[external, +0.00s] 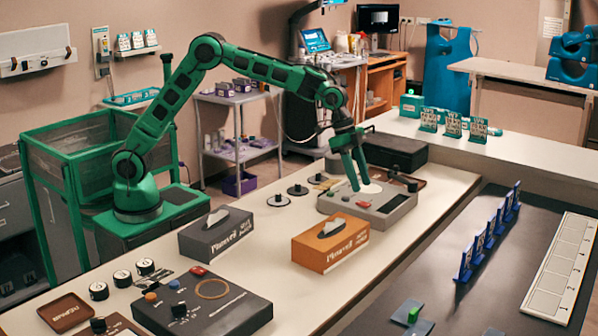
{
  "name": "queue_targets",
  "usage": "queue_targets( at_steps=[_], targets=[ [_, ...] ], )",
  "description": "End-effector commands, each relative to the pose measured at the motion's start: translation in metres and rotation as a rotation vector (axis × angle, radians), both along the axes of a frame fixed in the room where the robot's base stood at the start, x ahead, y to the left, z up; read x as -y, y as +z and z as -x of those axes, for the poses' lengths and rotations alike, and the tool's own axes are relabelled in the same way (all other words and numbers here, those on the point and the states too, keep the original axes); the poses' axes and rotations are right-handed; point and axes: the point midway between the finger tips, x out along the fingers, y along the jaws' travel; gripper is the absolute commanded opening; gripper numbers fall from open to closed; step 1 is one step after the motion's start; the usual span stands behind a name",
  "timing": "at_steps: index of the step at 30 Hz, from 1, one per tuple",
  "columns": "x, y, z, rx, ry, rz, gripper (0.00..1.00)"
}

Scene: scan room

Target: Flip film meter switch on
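A grey device (394,214) with a pale round disc, a small red part and dark controls on top sits on the long pale table; it may be the film meter, but I read no label. My gripper (361,187) points down over its pale disc. Its two green fingers look apart with nothing visible between them. I cannot tell whether the fingertips touch the device. A dark box (232,309) with orange, blue, red and black controls and a ring lies at the near left. The on or off position of any switch is too small to tell.
An orange tissue box (329,243) and a grey tissue box (214,235) stand in front of my arm. A black case (396,150) is behind the grey device. Small black knobs on discs (279,200) lie left of it.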

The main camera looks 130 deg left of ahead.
Motion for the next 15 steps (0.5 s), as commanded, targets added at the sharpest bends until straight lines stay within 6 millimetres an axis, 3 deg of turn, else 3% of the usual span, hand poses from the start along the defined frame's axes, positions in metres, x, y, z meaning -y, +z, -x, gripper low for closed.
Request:
queue_targets(
  at_steps=[6,15],
  targets=[
    [0.001,-0.033,-0.014,-0.001,-0.003,0.001,0.38],
    [0.001,-0.05,-0.021,0.0,-0.002,0.0,0.38]
  ],
)
